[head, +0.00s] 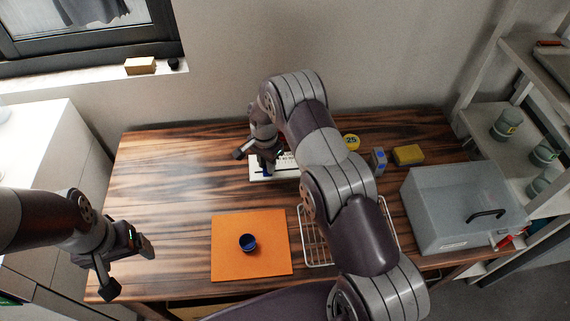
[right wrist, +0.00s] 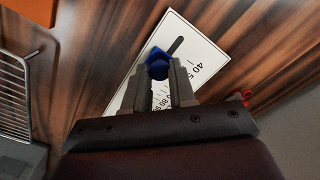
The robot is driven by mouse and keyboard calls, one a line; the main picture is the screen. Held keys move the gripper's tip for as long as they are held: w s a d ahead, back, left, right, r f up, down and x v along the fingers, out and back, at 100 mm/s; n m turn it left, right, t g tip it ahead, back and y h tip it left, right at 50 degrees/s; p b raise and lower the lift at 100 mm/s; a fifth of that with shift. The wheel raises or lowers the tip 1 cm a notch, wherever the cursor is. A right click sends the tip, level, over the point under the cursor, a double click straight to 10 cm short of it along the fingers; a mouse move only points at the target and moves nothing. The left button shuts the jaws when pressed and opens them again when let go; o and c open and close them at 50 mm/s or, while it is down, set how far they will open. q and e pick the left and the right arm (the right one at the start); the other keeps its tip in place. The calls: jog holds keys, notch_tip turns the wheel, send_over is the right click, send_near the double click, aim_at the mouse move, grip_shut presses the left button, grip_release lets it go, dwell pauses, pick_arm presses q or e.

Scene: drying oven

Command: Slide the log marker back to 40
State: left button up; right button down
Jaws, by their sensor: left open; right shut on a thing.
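The log board (head: 286,174) is a white plate with a printed scale, lying towards the back of the table. My right arm covers part of it in the head view. In the right wrist view the board (right wrist: 205,47) shows the numbers 40 and 50 near the slot, with higher numbers nearer the gripper. The log marker (right wrist: 158,62) is a blue piece at the slot. My right gripper (right wrist: 170,72) is shut on it, with a finger on each side. My left gripper (head: 128,264) is open and empty at the table's left front edge.
An orange mat (head: 230,262) bears a small blue cup (head: 248,242). A wire rack (head: 310,240) stands right of it, partly behind my right arm. A grey oven box (head: 450,215) with a dark handle is at the right. A yellow block (head: 408,155) lies behind it.

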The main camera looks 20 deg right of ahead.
jog(key=shift+w+a+f, duration=0.1)
jog(key=shift+w+a, duration=0.05)
jog(key=shift+a, duration=0.4)
jog(key=shift+w+a, duration=0.15)
jog(key=shift+a, duration=0.5)
jog(key=shift+d, duration=0.25)
jog(key=shift+a, duration=0.25)
jog(key=c, duration=1)
grip_release()
pick_arm(q)
jog(key=shift+s+d+f, duration=0.1)
jog(key=shift+d+f, duration=0.05)
jog(key=shift+f, duration=0.25)
pick_arm(e)
jog(key=shift+o, duration=0.3)
jog(key=shift+a, duration=0.1)
jog(key=shift+r, duration=0.25)
